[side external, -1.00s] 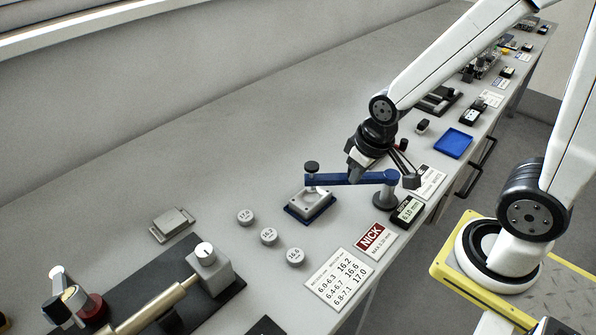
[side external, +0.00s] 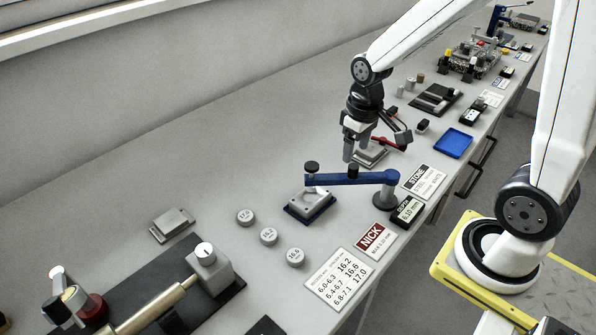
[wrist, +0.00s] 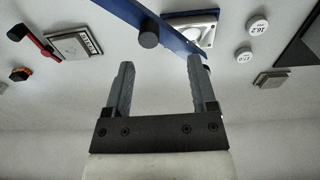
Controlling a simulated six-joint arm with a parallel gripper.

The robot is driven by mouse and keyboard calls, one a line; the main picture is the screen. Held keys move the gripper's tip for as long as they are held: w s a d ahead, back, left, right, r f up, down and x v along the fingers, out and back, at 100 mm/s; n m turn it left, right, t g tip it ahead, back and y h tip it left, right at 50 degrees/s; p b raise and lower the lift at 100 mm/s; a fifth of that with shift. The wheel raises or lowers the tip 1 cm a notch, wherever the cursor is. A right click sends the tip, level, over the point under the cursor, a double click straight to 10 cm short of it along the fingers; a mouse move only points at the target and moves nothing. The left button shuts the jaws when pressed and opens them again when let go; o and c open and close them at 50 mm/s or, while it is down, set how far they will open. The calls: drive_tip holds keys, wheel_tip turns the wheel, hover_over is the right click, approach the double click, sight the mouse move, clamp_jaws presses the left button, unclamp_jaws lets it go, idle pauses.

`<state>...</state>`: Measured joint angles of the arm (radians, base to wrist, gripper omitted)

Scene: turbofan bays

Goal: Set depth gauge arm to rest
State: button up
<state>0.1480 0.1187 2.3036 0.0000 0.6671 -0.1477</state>
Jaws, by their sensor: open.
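The depth gauge has a blue arm (side external: 335,179) on a grey post (side external: 385,192). The arm reaches left, its black-topped probe end over a grey metal block (side external: 299,206) on a blue base. A short black knob (side external: 352,171) stands midway on the arm. In the wrist view the blue arm (wrist: 178,34) crosses the top, with the black knob (wrist: 148,34) just beyond my fingertips. My gripper (side external: 375,143) is open and empty, behind and above the arm, apart from it. Both fingers (wrist: 160,66) show in the wrist view with nothing between them.
A readout (side external: 407,210) stands by the post. A red-handled fixture (side external: 371,156) lies behind, close beneath my gripper. Several round grey discs (side external: 268,237) and a flat metal block (side external: 172,225) sit left. A blue tray (side external: 453,144) is at right.

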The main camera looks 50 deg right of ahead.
sight(354, 166)
drive_tip(key=shift+w+d+r+g, duration=0.15)
drive_tip(key=shift+w+d+r, duration=0.05)
drive_tip(key=shift+d, duration=0.2)
drive_tip(key=shift+w+d+r+g, duration=0.15)
drive_tip(key=shift+w+d, duration=0.05)
drive_tip(key=shift+d, duration=0.2)
drive_tip(key=shift+f, duration=3.9)
clamp_jaws()
